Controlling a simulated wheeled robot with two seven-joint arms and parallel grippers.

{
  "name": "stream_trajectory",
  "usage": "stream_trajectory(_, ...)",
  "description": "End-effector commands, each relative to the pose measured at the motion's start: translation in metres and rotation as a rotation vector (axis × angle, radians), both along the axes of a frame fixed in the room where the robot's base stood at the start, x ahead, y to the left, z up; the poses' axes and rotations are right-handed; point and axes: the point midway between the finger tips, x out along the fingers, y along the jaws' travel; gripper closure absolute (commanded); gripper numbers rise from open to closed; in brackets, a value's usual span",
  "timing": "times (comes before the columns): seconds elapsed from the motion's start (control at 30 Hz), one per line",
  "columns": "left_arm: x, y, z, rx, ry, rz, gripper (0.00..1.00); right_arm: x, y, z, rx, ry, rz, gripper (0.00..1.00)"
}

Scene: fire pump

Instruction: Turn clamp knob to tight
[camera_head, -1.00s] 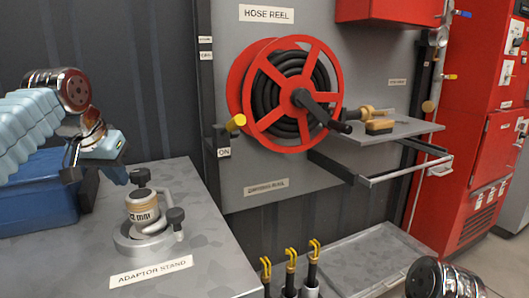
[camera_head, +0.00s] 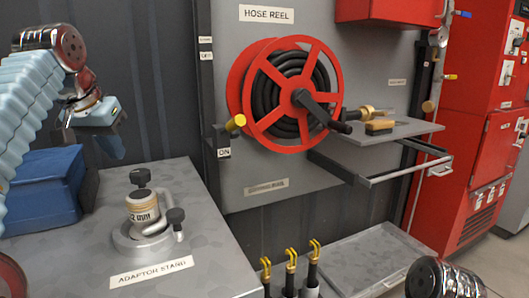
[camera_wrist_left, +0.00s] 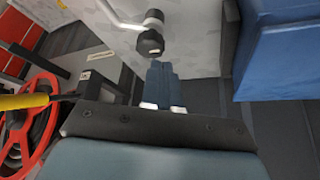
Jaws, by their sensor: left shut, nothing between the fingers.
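The adaptor stand (camera_head: 143,236) sits on the grey table, with a cream-banded adaptor (camera_head: 141,206) upright in its ring. One black knob (camera_head: 139,176) tops the adaptor; another black knob (camera_head: 175,215) is on a post at the stand's right side. I cannot tell which is the clamp knob. My left gripper (camera_head: 112,150) is shut and empty, above the table's back edge, left of and behind the adaptor, apart from it. My right gripper is out of view.
A blue box (camera_head: 42,195) stands left on the table (camera_head: 215,265); it shows at right in the wrist view (camera_wrist_left: 280,45). The red hose reel (camera_head: 238,82) and a yellow-tipped lever (camera_head: 236,122) are at the wall. Several yellow-topped tools (camera_head: 290,255) stand right of the table.

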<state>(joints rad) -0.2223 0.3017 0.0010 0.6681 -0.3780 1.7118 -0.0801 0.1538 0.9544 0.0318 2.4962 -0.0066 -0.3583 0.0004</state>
Motion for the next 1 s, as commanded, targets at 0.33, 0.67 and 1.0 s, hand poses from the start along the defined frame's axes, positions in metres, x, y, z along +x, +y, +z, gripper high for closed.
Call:
stream_trajectory(0.33,0.003,-0.026,0.006,0.001,0.002,-0.003,1.00,0.000,0.000,0.000,0.000,0.000,0.000,1.00)
stream_trajectory(0.67,0.001,-0.032,-0.004,0.001,-0.001,-0.002,1.00,0.000,0.000,-0.004,0.000,0.000,0.000,1.00)
stream_trajectory(1.0,0.002,-0.031,-0.051,0.002,-0.004,-0.001,1.00,0.000,-0.003,-0.047,-0.006,-0.001,-0.008,1.00)
